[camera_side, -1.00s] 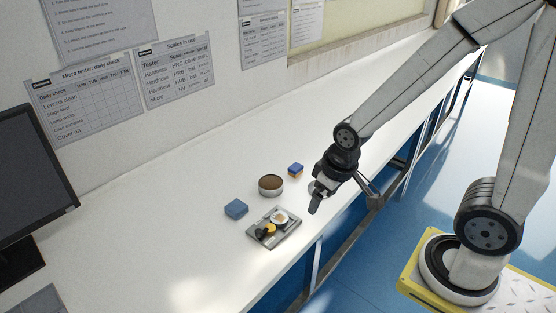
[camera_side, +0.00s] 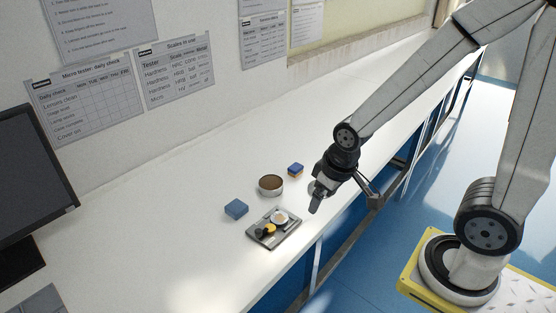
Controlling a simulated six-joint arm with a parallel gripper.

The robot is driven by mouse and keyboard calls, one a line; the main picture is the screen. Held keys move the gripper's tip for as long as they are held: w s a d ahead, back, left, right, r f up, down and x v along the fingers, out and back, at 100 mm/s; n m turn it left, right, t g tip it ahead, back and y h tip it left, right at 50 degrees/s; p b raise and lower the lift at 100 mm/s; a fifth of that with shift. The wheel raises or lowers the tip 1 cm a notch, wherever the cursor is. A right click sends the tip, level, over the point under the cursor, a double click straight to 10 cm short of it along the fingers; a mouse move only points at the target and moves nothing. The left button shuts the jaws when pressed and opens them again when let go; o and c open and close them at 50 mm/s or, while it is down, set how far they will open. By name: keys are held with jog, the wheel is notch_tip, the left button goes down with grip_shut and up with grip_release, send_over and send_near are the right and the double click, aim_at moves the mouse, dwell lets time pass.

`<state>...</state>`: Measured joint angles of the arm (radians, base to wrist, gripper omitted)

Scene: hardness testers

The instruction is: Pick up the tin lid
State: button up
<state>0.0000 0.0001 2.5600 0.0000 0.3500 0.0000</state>
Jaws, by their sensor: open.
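A round tin (camera_side: 271,185) with a brown top and pale metal side stands on the white bench. I cannot tell whether the brown top is a lid or the tin's contents. A small pale round piece (camera_side: 280,217) lies on a grey tray (camera_side: 287,233) in front of the tin; it may be the tin lid. My gripper (camera_side: 316,202) is open and empty above the bench's front edge. It is to the right of the tin and the tray, apart from both.
The tray also holds a yellow piece (camera_side: 269,229) and a dark piece. A blue block (camera_side: 236,209) lies left of the tin, and a blue and orange block (camera_side: 295,169) lies behind it to the right. A monitor (camera_side: 30,190) stands at far left. The bench behind is clear.

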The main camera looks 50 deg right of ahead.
jog(key=shift+c, duration=0.5)
jog(key=shift+w, duration=0.1)
jog(key=w+d+f+m+g, duration=0.1)
jog(key=w+d+f+m, duration=0.3)
jog(key=w+d+m, duration=0.35)
jog(key=w+d+f+m+g, duration=0.1)
jog(key=w+d+f+m, duration=0.2)
jog(key=w+d+m, duration=0.5)
jog(key=d+f+m, duration=0.1)
jog(key=d+f, duration=0.1)
jog(key=d, duration=0.1)
jog(key=d+f+m, duration=0.2)
jog(key=d, duration=0.1)
jog(key=d+f+m, duration=0.2)
jog(key=d, duration=0.2)
jog(key=shift+f+g, duration=0.1)
jog(key=shift+g, duration=0.2)
jog(key=shift+d+f, duration=0.15)
jog(key=shift+d, duration=0.05)
jog(key=shift+f, duration=1.25)
